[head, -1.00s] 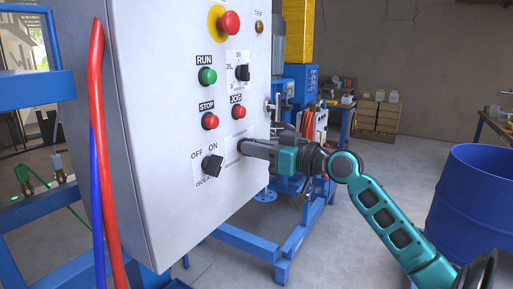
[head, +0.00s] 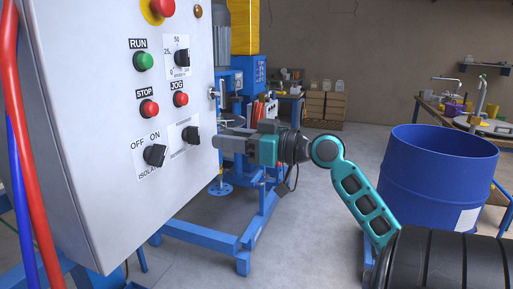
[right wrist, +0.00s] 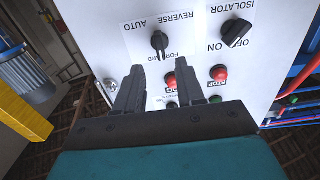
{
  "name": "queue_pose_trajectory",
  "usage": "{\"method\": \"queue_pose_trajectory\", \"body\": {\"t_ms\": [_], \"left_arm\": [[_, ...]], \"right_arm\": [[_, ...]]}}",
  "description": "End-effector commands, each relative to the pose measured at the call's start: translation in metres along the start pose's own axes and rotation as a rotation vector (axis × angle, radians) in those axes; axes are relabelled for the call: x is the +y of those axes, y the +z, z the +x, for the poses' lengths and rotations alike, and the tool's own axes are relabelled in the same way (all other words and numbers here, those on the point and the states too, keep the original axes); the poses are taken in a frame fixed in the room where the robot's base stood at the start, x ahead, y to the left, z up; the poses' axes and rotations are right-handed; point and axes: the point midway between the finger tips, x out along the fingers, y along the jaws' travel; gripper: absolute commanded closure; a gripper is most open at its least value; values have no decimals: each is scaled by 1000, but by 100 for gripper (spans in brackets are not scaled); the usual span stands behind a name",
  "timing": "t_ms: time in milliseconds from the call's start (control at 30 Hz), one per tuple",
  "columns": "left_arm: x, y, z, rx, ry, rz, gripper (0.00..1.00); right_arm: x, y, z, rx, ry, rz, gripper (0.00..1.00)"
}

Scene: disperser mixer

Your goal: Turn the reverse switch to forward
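The reverse switch (head: 191,134) is a black rotary knob on a white plate, low on the grey control panel (head: 85,130). In the right wrist view the knob (right wrist: 159,41) shows clearly, with labels AUTO, REVERSE and FORWARD around it. There its handle lies roughly up-down in the picture, the lower end towards the partly covered FORWARD label. My right gripper (head: 216,139) is just right of the knob, apart from it. In the right wrist view its two fingers (right wrist: 158,82) are spread with nothing between them. My left gripper is not in view.
The isolator knob (head: 154,155) is left of the switch. The red stop button (head: 149,108), red jog button (head: 180,99) and green run button (head: 143,61) are above. A blue drum (head: 437,180) stands at the right. Blue machine framing (head: 215,240) is behind the panel.

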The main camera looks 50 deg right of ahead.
Motion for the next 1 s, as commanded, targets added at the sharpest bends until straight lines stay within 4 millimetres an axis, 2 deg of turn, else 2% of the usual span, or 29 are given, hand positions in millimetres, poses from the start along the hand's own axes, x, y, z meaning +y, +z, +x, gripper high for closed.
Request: {"method": "queue_pose_trajectory", "body": {"t_ms": [200,400,1000], "left_arm": [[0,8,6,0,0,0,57],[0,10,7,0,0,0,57],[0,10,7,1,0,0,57]], "right_arm": [[0,2,-37,0,1,0,62],[0,1,-56,0,0,1,62],[0,0,-60,0,-1,0,62]]}}
